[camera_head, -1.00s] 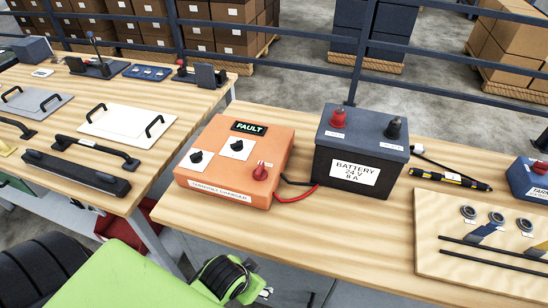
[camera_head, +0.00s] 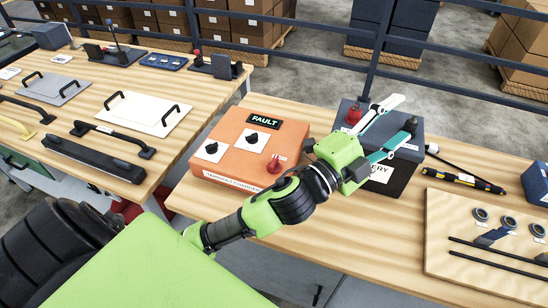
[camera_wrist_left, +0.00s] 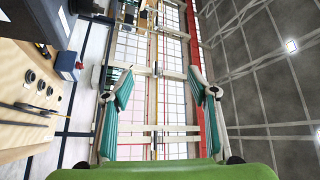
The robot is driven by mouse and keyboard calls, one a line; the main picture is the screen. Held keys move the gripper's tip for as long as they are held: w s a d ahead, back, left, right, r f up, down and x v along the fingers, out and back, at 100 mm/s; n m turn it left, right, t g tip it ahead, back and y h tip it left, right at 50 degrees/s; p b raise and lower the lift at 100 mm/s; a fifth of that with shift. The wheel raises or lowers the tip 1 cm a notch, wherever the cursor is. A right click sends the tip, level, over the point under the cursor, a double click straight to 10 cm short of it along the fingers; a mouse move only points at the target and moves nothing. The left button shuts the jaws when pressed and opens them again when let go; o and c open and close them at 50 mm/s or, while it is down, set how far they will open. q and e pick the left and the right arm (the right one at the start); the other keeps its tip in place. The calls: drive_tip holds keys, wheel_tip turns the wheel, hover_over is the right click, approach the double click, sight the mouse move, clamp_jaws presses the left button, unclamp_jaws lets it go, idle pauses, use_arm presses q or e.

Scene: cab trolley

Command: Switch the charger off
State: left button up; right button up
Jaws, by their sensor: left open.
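The orange charger (camera_head: 225,165) sits on the wooden table in the head view. My left gripper (camera_head: 397,122) is open and empty, held above the battery, right of the charger. My left forearm passes in front of the charger's right edge. The left wrist view shows the spread fingers (camera_wrist_left: 160,98) with nothing between them. My right gripper is not seen.
The dark battery (camera_head: 405,170) stands right of the charger, partly hidden by my gripper. A pen-like tester (camera_head: 465,180) and a board with rings (camera_head: 440,255) lie farther right. Another table (camera_head: 90,100) with handled plates is at left. The table front is bare.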

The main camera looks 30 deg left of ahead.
use_arm(q)
drive_tip(key=s+d+r+m+g+h, duration=0.35)
drive_tip(key=d+r+m+h, duration=0.25)
drive_tip(key=d+m+h, duration=0.45)
drive_tip(key=s+m+g+h, duration=0.1)
drive_tip(key=m+g, duration=0.4)
drive_tip(key=m, duration=0.3)
drive_tip(key=m+g+y, duration=1.1)
drive_tip(key=m+y, duration=0.4)
drive_tip(key=y, duration=0.4)
approach(274, 161)
drive_tip(key=shift+t, duration=0.25)
wheel_tip(274, 161, down, 9)
drive_tip(key=p, duration=0.4)
drive_tip(key=shift+s+d, duration=0.1)
drive_tip(key=shift+s, duration=0.05)
